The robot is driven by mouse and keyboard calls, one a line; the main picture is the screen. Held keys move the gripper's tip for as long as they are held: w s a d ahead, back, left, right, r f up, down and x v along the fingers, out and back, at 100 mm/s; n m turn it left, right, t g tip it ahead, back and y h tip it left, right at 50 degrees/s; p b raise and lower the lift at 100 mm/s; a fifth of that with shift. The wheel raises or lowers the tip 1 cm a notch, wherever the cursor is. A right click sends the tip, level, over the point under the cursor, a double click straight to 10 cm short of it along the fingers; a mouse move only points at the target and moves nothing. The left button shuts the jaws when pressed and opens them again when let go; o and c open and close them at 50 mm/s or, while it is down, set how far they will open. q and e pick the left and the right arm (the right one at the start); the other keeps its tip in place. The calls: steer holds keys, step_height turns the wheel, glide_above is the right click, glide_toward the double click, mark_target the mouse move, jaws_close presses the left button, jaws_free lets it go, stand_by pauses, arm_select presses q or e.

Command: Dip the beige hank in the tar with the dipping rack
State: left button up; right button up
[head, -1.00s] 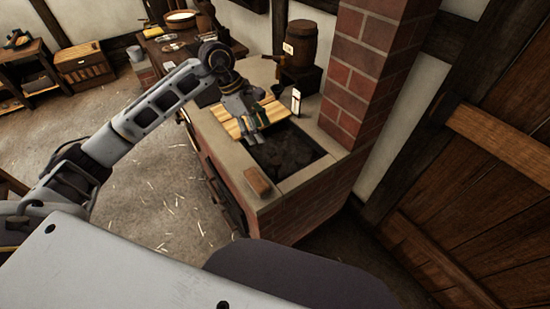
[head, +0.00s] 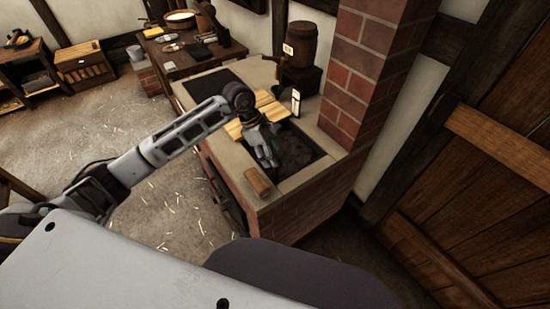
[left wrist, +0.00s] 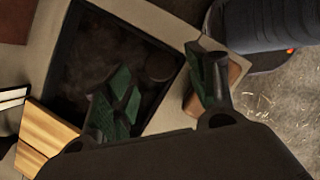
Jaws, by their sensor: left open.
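My left gripper (head: 264,157) is over the dark, open rectangular pit (head: 300,150) in the stone-topped brick bench. In the left wrist view the gripper (left wrist: 160,66) shows its two green-padded fingers spread apart with nothing between them. The pit (left wrist: 100,60) there has dark, lumpy-looking contents and a dark round shape (left wrist: 160,68). I cannot tell whether this is tar or part of a rack. I cannot make out the beige hank or a dipping rack for certain. My right gripper is not in view.
A slatted wooden board (head: 240,128) lies beside the pit. A brown block (head: 257,181) sits on the front rim. A small white-faced upright (head: 296,101) stands behind, with a barrel (head: 302,45) and a brick chimney (head: 375,70). A cluttered table (head: 180,58) is farther back.

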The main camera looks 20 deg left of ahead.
arm_select(q)
steer(key=shift+x, duration=1.6)
jaws_close()
steer(key=shift+r, duration=0.1)
